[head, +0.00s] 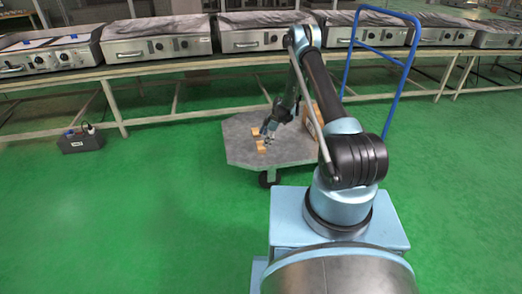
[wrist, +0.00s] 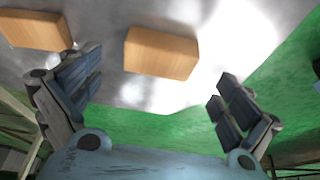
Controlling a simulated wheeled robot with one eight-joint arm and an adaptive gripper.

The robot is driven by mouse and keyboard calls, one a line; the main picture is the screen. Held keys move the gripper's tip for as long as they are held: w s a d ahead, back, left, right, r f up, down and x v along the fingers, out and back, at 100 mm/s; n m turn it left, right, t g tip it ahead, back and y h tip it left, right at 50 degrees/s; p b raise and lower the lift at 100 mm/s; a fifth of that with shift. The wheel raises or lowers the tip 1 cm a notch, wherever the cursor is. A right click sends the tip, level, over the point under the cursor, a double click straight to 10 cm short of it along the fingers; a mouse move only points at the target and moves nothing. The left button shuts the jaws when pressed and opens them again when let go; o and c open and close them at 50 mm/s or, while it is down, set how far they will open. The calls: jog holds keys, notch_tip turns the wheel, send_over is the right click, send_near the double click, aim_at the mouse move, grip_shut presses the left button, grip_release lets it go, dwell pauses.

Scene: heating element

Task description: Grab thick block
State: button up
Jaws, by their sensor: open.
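Two wooden blocks lie on the grey cart top. In the wrist view one block (wrist: 160,53) is ahead of the space between my fingers, and the other block (wrist: 35,30) is at the upper left, beyond the left finger. In the head view they are small, a nearer block (head: 261,147) and a farther block (head: 256,131). I cannot tell for sure which is the thick one. My gripper (wrist: 155,85) is open and empty, its fingers apart. In the head view my gripper (head: 268,134) is low over the cart, close to the blocks.
The cart (head: 238,150) has a blue handle (head: 400,60) at the right. A cardboard box (head: 309,112) stands on it, partly behind my arm. A long bench (head: 200,66) with several metal appliances runs behind. A dark box (head: 81,139) sits on the open green floor.

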aim_at(261, 147)
jog(key=shift+x, duration=2.55)
jog(key=shift+a, duration=0.1)
jog(key=c, duration=1.2)
